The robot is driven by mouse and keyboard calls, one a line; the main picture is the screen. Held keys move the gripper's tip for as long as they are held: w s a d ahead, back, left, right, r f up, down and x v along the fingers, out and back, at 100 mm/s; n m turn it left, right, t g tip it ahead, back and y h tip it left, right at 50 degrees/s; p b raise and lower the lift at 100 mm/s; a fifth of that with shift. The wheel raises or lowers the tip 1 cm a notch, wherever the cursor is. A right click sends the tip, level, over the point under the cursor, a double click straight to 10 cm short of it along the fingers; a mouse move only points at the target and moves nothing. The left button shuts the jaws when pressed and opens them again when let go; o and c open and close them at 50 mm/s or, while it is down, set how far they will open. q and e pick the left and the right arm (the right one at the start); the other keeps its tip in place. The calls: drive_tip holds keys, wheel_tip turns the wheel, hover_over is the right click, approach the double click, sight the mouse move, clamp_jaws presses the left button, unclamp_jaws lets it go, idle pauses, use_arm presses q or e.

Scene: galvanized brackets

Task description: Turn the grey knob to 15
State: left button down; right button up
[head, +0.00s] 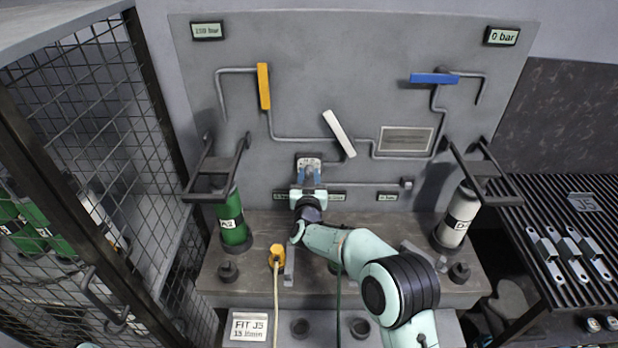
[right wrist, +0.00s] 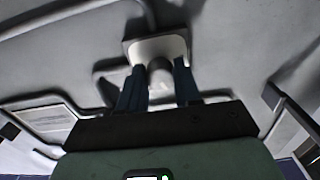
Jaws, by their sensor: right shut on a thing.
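The grey knob (right wrist: 160,72) shows in the right wrist view, in front of a pale square plate (right wrist: 157,48) on the wall panel. My right gripper (right wrist: 160,88) is shut on it, with one blue finger on each side. In the head view my right gripper (head: 309,182) is at the dial plate (head: 309,160) in the middle of the panel, and the knob is mostly hidden behind it. The knob's setting cannot be read. A white sign (head: 248,326) at the front reads "FIT J5 15 l/min".
The panel carries pipes with a yellow handle (head: 264,86), a white handle (head: 339,134) and a blue handle (head: 434,78). A green cylinder (head: 232,220) and a white cylinder (head: 458,215) stand either side. A wire cage (head: 95,110) is at left, a slatted bench (head: 540,215) at right.

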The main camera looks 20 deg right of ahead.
drive_tip(key=m+b, duration=0.3)
drive_tip(key=b, duration=0.1)
drive_tip(key=shift+f+m, duration=0.2)
drive_tip(key=shift+m, duration=0.2)
drive_tip(key=shift+m+b, duration=0.7)
drive_tip(key=shift+b, duration=0.05)
drive_tip(key=shift+m+b, duration=0.3)
drive_tip(key=shift+m, duration=0.1)
use_arm(q)
wheel_tip(320, 180, down, 8)
drive_tip(key=s+b, duration=0.1)
drive_tip(key=s, duration=0.1)
drive_tip(key=shift+r, duration=0.2)
use_arm(e)
drive_tip(key=shift+r+m, duration=0.15)
drive_tip(key=shift+m, duration=0.65)
use_arm(q)
drive_tip(key=shift+w, duration=0.1)
use_arm(e)
drive_tip(key=o, duration=1)
drive_tip(key=shift+o, duration=0.2)
use_arm(q)
drive_tip(key=shift+f, duration=0.1)
use_arm(e)
drive_tip(key=shift+s+a, duration=0.1)
drive_tip(key=shift+s, duration=0.05)
